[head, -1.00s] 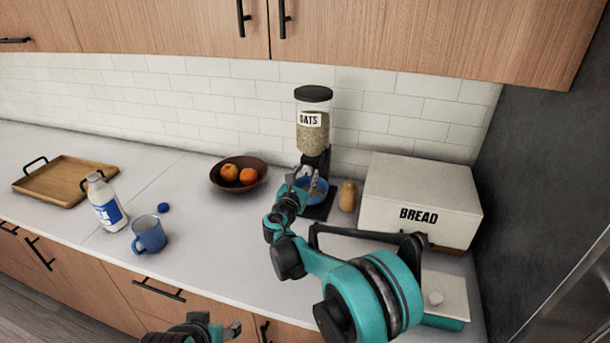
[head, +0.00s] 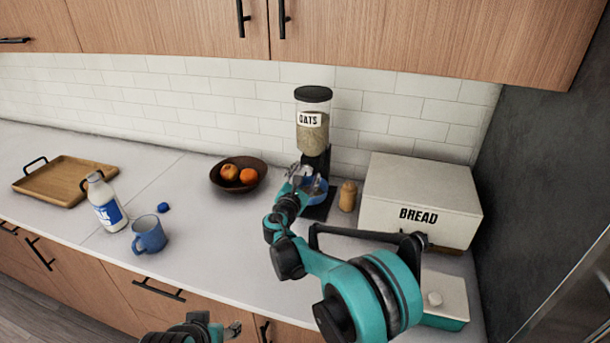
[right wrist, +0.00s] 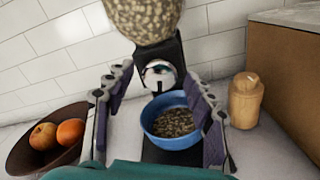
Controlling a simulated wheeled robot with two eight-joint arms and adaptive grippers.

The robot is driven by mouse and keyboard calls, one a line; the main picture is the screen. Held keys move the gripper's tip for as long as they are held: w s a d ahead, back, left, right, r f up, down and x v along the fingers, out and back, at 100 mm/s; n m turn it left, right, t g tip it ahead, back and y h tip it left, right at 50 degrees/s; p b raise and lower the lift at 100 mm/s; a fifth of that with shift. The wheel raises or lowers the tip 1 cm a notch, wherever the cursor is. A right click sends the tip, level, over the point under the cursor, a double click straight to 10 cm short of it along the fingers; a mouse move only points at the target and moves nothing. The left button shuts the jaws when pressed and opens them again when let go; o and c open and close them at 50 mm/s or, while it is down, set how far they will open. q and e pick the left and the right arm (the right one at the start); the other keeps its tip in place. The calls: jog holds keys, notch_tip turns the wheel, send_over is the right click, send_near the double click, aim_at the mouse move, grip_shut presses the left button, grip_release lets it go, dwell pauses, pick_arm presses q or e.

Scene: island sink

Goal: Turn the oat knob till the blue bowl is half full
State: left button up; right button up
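The oat dispenser (head: 313,125) stands against the tiled wall, its clear hopper part filled with oats. Its round silvery knob (right wrist: 160,74) shows below the hopper in the right wrist view. The blue bowl (head: 318,190) sits under the spout on the dispenser's dark base. In the right wrist view the bowl (right wrist: 152,125) holds a layer of oats, its rim showing above them. My right gripper (right wrist: 158,78) is open, its fingers apart on either side of the knob with nothing held. My left gripper (head: 233,329) is low at the counter's front; its fingers are unclear.
A fruit bowl (head: 258,184) stands left of the dispenser. A small tan jar (head: 348,196) and the bread box (head: 420,190) are to its right. A blue mug (head: 149,235), milk bottle (head: 103,205) and wooden tray (head: 62,190) are farther left. Counter between mug and my right arm is clear.

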jog(key=v, duration=1.2)
